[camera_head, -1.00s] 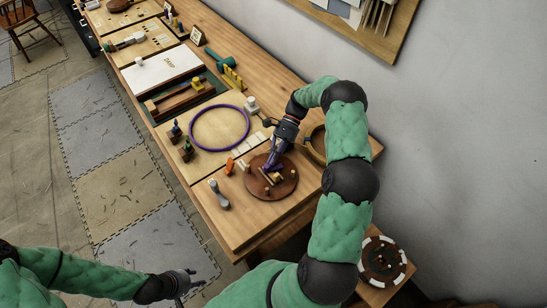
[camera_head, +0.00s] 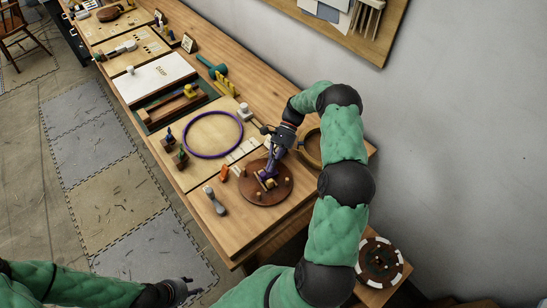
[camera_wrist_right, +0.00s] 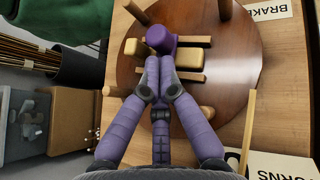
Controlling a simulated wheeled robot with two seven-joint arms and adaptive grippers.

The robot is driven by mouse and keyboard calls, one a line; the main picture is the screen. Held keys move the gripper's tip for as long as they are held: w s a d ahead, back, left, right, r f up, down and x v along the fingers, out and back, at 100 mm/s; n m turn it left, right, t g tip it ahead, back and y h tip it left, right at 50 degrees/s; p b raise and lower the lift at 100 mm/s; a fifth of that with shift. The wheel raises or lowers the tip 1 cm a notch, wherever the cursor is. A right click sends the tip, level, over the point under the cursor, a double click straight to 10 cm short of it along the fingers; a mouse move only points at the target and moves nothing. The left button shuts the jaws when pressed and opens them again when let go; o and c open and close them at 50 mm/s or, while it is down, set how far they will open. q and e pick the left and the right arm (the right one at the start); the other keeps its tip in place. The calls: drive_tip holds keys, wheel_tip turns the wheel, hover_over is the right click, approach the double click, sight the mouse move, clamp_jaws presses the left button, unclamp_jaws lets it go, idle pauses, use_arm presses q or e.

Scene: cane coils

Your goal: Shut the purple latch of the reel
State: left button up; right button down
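The reel (camera_head: 252,194) is a round brown wooden disc with several light pegs, lying on the workbench. In the right wrist view, the reel (camera_wrist_right: 235,80) fills the upper middle. The purple latch (camera_wrist_right: 160,38) shows there as a rounded purple knob beside a wooden bar. My right gripper (camera_wrist_right: 157,68) has purple fingers brought together, their tips right at the near side of the latch; I cannot tell whether they touch it. In the head view my right gripper (camera_head: 269,173) reaches down over the reel. My left gripper (camera_head: 187,284) is low at left, away from the bench, its fingers unclear.
A purple ring (camera_head: 213,155) lies on a light board left of the reel. An orange piece (camera_head: 224,173) and a grey-handled tool (camera_head: 215,200) lie close to the reel. A round wooden container (camera_head: 309,148) stands behind my right arm, near the wall.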

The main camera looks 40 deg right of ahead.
drive_tip(key=v, duration=1.2)
drive_tip(key=shift+a, duration=0.15)
